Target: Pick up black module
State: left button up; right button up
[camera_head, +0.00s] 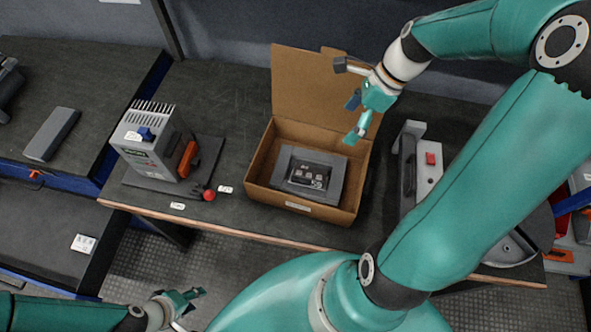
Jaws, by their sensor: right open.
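The black module (309,176), a dark block with a lighter grey surround, sits inside an open cardboard box (255,166) on the workbench. My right gripper (350,103) is above the right rear side of the box, with its fingers spread and nothing between them. It is apart from the module. My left gripper (197,300) is low at the bottom left, in front of the bench and far from the box. Its fingers look spread, with nothing visible between them.
A grey device (154,142) with an orange part stands left of the box, with a red knob (209,194) by it. A grey unit with a red switch (430,159) stands right of the box. The box's raised lid (300,85) stands behind it.

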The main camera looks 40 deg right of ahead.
notch_tip(320, 180, down, 5)
jog(key=b, duration=0.6)
send_near(311, 174)
jog(key=x, duration=0.4)
jog(key=shift+w+d+f, duration=0.2)
jog(key=shift+w+f, duration=0.1)
jog(key=shift+f, duration=0.05)
jog(key=shift+b+x, duration=0.3)
jog(key=shift+x, duration=2.45)
jog(key=shift+s+a, duration=0.2)
jog(key=c, duration=1.7)
jog(key=shift+r, duration=0.2)
